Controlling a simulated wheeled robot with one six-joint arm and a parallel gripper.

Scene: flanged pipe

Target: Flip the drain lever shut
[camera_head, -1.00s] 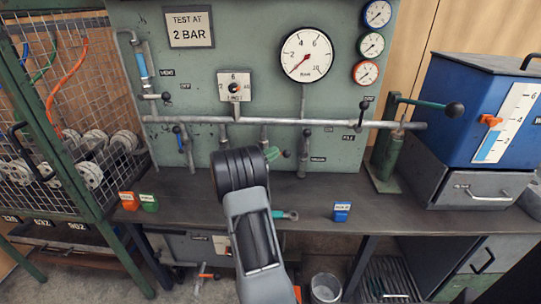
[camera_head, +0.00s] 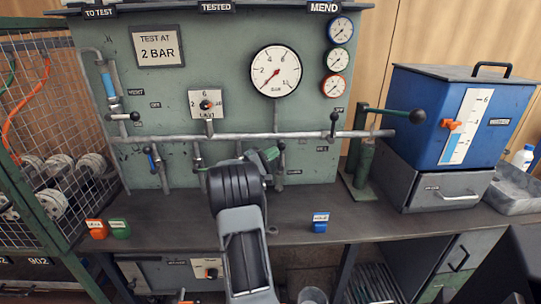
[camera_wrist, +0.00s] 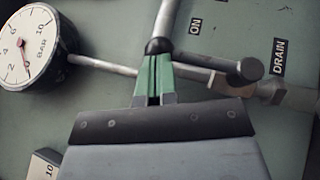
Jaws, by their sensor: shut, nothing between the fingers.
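My gripper (camera_wrist: 153,78) has green fingers, shut and empty, pointing at the panel pipework in the wrist view; in the head view the green gripper (camera_head: 269,155) shows beyond my dark wrist. The drain branch (camera_wrist: 298,97) runs to the right in the wrist view beside the DRAIN label (camera_wrist: 280,57). A short lever with a black knob (camera_wrist: 250,68) stands at that branch, apart from the fingers. In the head view the knob (camera_head: 281,147) is just right of the gripper. Contact between the fingertips and the dark round piece (camera_wrist: 158,46) cannot be told.
The main pipe (camera_head: 320,135) crosses the green panel, with a large gauge (camera_head: 275,71) above. Other levers hang to the left. A green stand (camera_head: 362,165) and blue box (camera_head: 440,120) stand right. A blue tag block (camera_head: 320,222) sits on the bench.

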